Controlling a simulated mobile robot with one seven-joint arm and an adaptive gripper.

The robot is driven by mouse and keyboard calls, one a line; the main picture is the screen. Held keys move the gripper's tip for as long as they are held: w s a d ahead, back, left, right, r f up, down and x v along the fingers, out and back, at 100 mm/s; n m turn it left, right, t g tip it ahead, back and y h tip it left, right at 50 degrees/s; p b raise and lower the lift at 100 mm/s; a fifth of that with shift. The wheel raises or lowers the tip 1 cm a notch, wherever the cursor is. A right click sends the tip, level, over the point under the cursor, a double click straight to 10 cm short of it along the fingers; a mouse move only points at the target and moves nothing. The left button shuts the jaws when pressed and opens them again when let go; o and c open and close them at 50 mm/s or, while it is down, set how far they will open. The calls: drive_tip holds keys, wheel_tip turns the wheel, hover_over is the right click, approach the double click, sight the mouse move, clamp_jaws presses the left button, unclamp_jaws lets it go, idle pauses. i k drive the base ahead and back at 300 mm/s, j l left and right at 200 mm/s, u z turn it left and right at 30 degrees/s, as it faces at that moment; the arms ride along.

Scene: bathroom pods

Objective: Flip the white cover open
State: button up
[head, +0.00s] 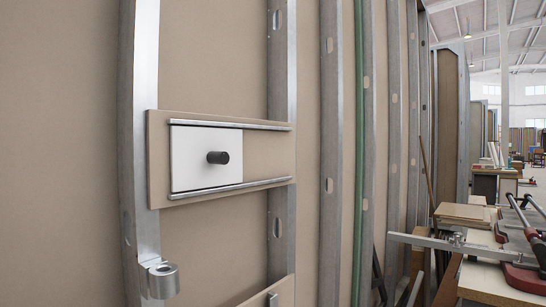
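The rails run sideways along a tan board (262,155) fixed across two upright metal studs. The board is bare to the right of the cover. What lies behind the cover is hidden. My gripper is not in view.
A metal bracket with a round end (162,279) is on the left stud below the board. A green pipe (360,150) runs up the wall. At the right, a workbench (490,280) carries boards and clamps with red parts (515,240).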

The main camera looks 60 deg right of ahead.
sight(201, 158)
drive_tip(key=z, duration=1.4)
drive_tip(key=k+j+z, duration=0.25)
drive_tip(key=z, duration=0.15)
drive_tip(key=k+j+z, duration=0.15)
drive_tip(key=k+z, duration=0.25)
